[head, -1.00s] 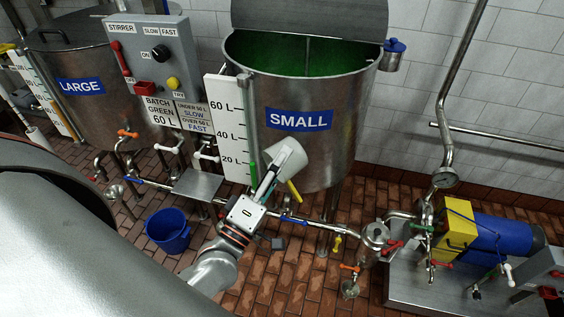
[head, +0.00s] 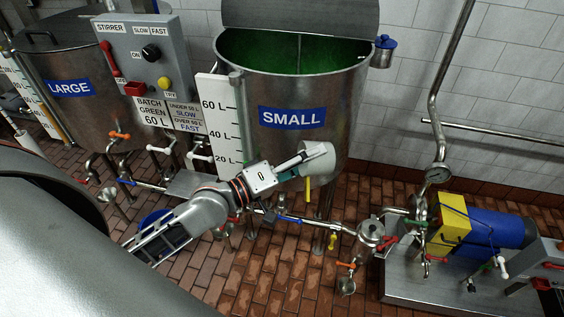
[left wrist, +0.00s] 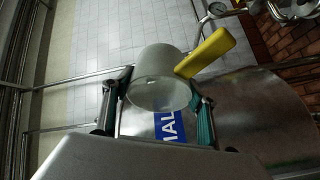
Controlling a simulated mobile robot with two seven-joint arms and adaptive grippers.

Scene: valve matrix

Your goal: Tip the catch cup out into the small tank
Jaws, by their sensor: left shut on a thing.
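The catch cup (head: 318,160) is white with a yellow handle (head: 307,189) and is in front of the small tank's wall, below its SMALL label. My left gripper (head: 301,161) is shut on the cup, with one finger on each side of it in the left wrist view (left wrist: 160,75). The handle points down in the head view. I cannot see what is in the cup. The small tank (head: 345,110) is steel, with its lid raised at the back and a green interior; its rim is well above the cup. My right gripper is not in view.
The level board (head: 218,130) and stirrer control box (head: 148,60) stand left of the small tank. Pipes and valves (head: 290,220) run below it. A pump unit (head: 490,230) is at right. The large tank (head: 65,115) is at left.

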